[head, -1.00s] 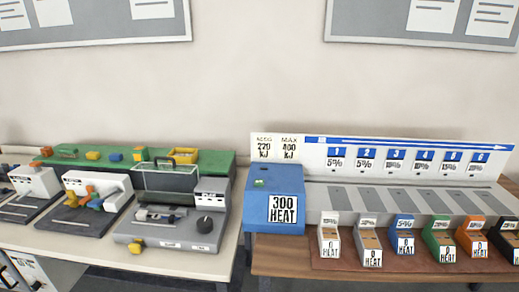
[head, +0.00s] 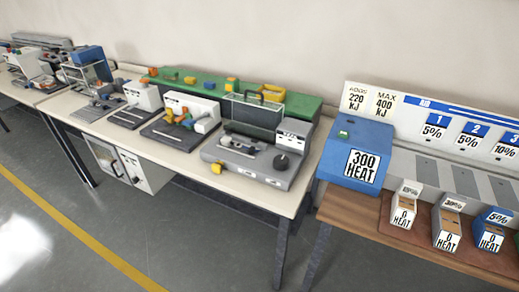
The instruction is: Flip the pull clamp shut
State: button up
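No gripper of mine shows in the head view. A grey machine (head: 268,171) sits at the right end of the white table. It has a raised clear cover with a dark handle (head: 249,97), a black knob (head: 281,162) and a yellow part (head: 216,168) at its front left. A small metal fitting (head: 241,143) lies on its top. It may be the pull clamp, but it is too small to tell, and so is whether it is open or shut.
The white table (head: 262,200) carries several more stations to the left. The grey floor (head: 150,225) in front is clear.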

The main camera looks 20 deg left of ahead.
aim_at(216, 168)
jog(key=u, duration=1.55)
jog(key=i+l, duration=0.15)
jog(key=i, duration=0.5)
jog(key=i+l, duration=0.2)
jog(key=i, duration=0.4)
